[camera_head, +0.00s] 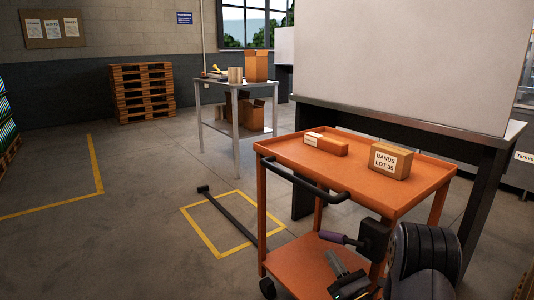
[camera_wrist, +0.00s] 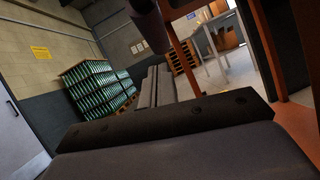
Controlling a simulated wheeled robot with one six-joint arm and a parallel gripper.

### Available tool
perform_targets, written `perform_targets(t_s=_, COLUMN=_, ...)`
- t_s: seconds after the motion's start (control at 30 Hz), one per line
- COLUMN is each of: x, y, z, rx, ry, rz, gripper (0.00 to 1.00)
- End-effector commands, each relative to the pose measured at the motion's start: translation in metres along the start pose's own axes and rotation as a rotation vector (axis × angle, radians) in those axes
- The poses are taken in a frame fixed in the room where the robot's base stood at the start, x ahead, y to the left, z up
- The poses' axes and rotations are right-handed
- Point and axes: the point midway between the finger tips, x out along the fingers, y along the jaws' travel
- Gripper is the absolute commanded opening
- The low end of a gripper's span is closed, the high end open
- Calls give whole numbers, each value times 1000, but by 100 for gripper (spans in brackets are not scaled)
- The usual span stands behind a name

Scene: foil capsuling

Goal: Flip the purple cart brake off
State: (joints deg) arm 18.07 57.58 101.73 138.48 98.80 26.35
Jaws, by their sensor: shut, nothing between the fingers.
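The orange cart (camera_head: 370,182) stands at the right in the head view. Its brake lever has a purple grip (camera_head: 333,237) that sticks out to the left, roughly level, from a dark housing (camera_head: 374,240) on a cart post. A dark purplish piece at the top of the wrist view (camera_wrist: 150,28) looks like this grip. My gripper (camera_head: 334,256) is just below the lever in the head view, its grey fingers shut and empty. The fingers also show in the wrist view (camera_wrist: 158,72), pointing past an orange post. I see no clear contact with the lever.
A small orange-and-white box (camera_head: 326,144) and a carton labelled BANDS LOT 35 (camera_head: 390,160) sit on the cart's top. The cart's dark push handle (camera_head: 310,186) is left of the lever.

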Motion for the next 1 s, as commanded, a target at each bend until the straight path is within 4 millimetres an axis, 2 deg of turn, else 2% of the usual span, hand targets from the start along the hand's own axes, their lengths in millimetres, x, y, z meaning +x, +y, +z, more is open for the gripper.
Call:
perform_targets(t_s=0.07, x=11, y=2, z=5, rx=0, ry=-3, rz=2, gripper=0)
perform_targets(t_s=0.2, x=15, y=6, z=12, rx=0, ry=-1, rz=-2, gripper=0)
perform_targets(t_s=0.73, x=16, y=8, z=12, rx=0, ry=1, rz=-1, gripper=0)
perform_targets(t_s=1.0, x=19, y=24, z=10, rx=6, ry=23, rz=28, gripper=0)
